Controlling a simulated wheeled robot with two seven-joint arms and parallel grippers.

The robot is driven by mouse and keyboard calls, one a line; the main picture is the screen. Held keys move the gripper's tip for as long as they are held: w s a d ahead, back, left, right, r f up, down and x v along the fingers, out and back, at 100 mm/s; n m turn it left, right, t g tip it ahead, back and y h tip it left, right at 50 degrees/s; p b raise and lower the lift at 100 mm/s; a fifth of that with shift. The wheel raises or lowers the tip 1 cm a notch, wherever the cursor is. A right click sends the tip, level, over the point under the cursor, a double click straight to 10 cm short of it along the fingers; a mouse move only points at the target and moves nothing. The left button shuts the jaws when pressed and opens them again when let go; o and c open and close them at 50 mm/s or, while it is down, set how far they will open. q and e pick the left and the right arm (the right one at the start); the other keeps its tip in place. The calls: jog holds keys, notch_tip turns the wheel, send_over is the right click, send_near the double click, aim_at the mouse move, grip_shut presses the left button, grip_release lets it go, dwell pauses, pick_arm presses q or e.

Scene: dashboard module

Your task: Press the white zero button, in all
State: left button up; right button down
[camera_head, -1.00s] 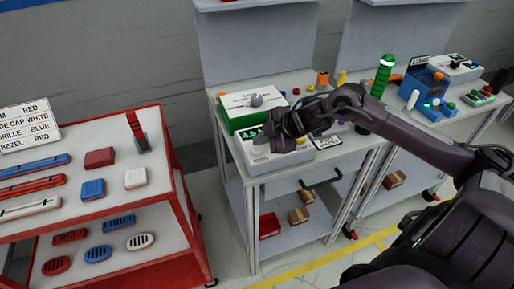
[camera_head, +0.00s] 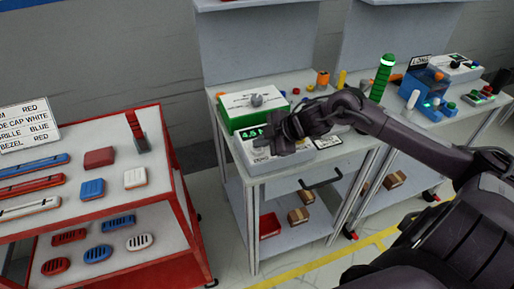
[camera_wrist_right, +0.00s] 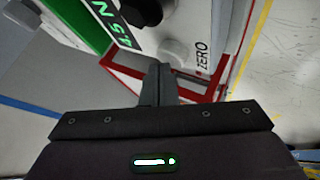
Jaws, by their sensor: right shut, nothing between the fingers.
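The white zero button (camera_wrist_right: 174,52) shows in the right wrist view as a round white knob beside the printed word ZERO. It sits on a white instrument box (camera_wrist_right: 215,22) with a green lit display (camera_wrist_right: 112,22). My right gripper (camera_wrist_right: 160,68) is shut and empty, its fingertips close beside the button's near side; I cannot tell whether they touch it. In the head view my right gripper (camera_head: 278,146) is over the instrument box (camera_head: 257,161), and the button is not clearly visible there. My left gripper is not in view.
A green and white box (camera_head: 240,106) with a grey knob stands behind the instrument. A label card (camera_head: 327,142) lies to its right. A red cart (camera_head: 120,198) with coloured parts stands left. A blue device (camera_head: 424,95) is on the right bench.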

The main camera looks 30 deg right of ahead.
aim_at(261, 150)
jog(key=shift+f, duration=0.35)
jog(key=shift+r, duration=0.1)
dwell(0.3)
jog(key=shift+r+p, duration=0.9)
notch_tip(261, 150, up, 5)
jog(key=p, duration=0.5)
dwell(0.5)
